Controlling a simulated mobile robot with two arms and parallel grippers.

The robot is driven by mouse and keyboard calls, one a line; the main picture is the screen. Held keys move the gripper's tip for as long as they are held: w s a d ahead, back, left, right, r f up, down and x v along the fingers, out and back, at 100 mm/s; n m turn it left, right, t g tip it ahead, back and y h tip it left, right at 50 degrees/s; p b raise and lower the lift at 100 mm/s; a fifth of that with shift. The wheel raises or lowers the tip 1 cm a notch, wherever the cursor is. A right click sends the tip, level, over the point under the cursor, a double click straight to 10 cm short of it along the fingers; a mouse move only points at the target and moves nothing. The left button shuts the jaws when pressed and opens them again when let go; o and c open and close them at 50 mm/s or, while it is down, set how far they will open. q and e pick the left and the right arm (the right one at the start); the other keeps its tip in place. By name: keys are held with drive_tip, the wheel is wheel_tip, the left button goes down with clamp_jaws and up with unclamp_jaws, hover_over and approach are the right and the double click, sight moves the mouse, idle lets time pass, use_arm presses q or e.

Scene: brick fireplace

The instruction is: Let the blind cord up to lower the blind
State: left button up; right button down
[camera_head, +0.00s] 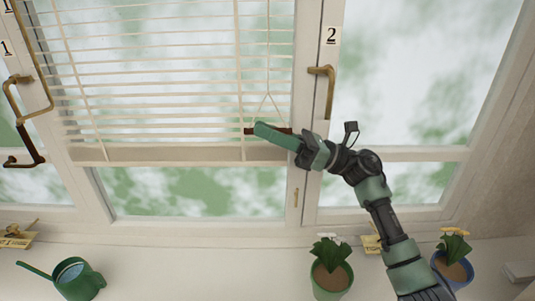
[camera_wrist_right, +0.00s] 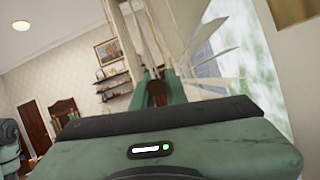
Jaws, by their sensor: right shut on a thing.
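The blind (camera_head: 170,95) hangs in front of the middle window pane, its slats spread and its pale bottom rail (camera_head: 185,153) a little above the lower frame bar. A thin cord (camera_head: 268,60) runs down its right side and splits into a triangle above a dark red-brown handle bar (camera_head: 249,131). My right gripper (camera_head: 262,130) is shut on this handle, in front of the blind's lower right. In the right wrist view the brown handle (camera_wrist_right: 157,93) sits between the fingers, with the slats (camera_wrist_right: 205,60) beyond. My left gripper is in neither view.
A brass window handle (camera_head: 328,90) stands right of the blind, near my right arm. Brass handles (camera_head: 22,120) are at the left. On the sill are a green watering can (camera_head: 78,279), a plant in a green pot (camera_head: 331,275) and one in a blue pot (camera_head: 453,268).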

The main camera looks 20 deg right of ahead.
drive_tip(key=shift+r, duration=0.4)
drive_tip(key=c, duration=1.4)
unclamp_jaws()
drive_tip(key=shift+f, duration=0.1)
drive_tip(key=shift+c, duration=0.2)
drive_tip(key=shift+d+f, duration=0.2)
drive_tip(key=b+v, duration=0.4)
drive_tip(key=v, duration=0.3)
drive_tip(key=shift+d, duration=0.25)
